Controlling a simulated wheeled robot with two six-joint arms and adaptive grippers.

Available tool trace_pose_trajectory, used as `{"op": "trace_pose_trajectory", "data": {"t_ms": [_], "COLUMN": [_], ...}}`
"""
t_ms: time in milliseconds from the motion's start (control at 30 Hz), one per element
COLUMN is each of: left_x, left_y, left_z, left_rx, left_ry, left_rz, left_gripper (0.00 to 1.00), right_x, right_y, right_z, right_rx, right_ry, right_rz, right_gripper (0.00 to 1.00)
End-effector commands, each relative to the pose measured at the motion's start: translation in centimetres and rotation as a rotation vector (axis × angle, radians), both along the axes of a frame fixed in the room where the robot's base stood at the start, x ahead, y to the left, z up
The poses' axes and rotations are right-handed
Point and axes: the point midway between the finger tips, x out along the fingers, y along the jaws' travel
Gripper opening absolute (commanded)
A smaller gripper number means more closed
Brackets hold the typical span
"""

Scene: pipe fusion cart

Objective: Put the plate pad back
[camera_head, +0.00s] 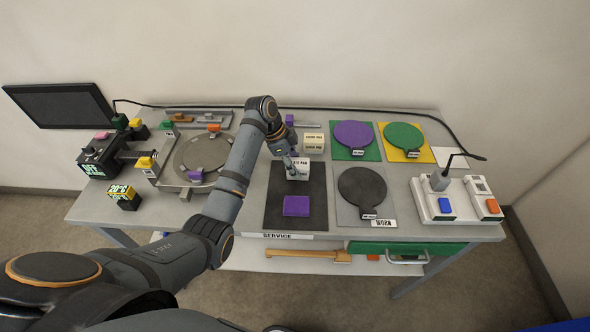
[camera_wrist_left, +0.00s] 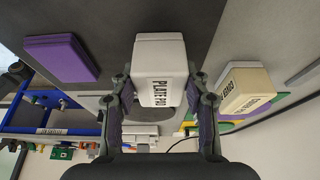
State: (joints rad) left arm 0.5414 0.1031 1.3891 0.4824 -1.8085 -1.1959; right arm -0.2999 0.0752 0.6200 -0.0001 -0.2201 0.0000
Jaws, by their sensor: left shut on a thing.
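The plate pad (camera_head: 299,170) is a white block with a black label, at the back part of the dark service mat (camera_head: 280,218). My left gripper (camera_head: 288,157) is shut on it from behind and above. In the left wrist view the plate pad (camera_wrist_left: 160,62) sits between the two fingers of the gripper (camera_wrist_left: 161,88), its label facing the camera. I cannot tell whether its underside touches the mat. A cream cover pad (camera_head: 313,143) stands just behind it to the right, and also shows in the left wrist view (camera_wrist_left: 246,90). My right gripper is not in view.
A purple block (camera_head: 296,206) lies on the mat in front of the plate pad. A round plate machine (camera_head: 196,153) stands left. Purple (camera_head: 353,134), green (camera_head: 403,136) and dark (camera_head: 362,187) discs lie right. A power unit (camera_head: 457,200) is at the right end.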

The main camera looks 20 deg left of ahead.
Motion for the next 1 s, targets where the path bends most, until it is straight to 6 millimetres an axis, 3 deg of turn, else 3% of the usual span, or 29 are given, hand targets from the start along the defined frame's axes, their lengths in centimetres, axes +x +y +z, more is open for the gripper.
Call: {"op": "trace_pose_trajectory", "data": {"t_ms": [200, 233, 400, 767, 1000], "left_x": [0.0, 0.0, 0.0, 0.0, -0.5], "left_y": [0.0, 0.0, 0.0, 0.2, 2.2], "left_z": [-0.1, -0.1, -0.1, 0.5, 5.2], "left_rx": [0.001, 0.001, 0.000, 0.001, 0.004], "left_ry": [0.001, 0.001, 0.001, -0.002, -0.005], "left_rz": [0.000, 0.000, 0.000, 0.001, 0.001], "left_gripper": [0.17, 0.49, 0.69, 0.69, 0.69], "right_x": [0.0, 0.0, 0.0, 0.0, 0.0], "right_y": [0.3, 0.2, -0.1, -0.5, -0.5], "right_z": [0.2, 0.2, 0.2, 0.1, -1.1], "right_rx": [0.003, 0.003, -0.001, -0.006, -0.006], "right_ry": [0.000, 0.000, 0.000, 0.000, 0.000], "right_rz": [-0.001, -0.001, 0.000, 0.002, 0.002], "right_gripper": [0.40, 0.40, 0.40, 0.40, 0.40]}}
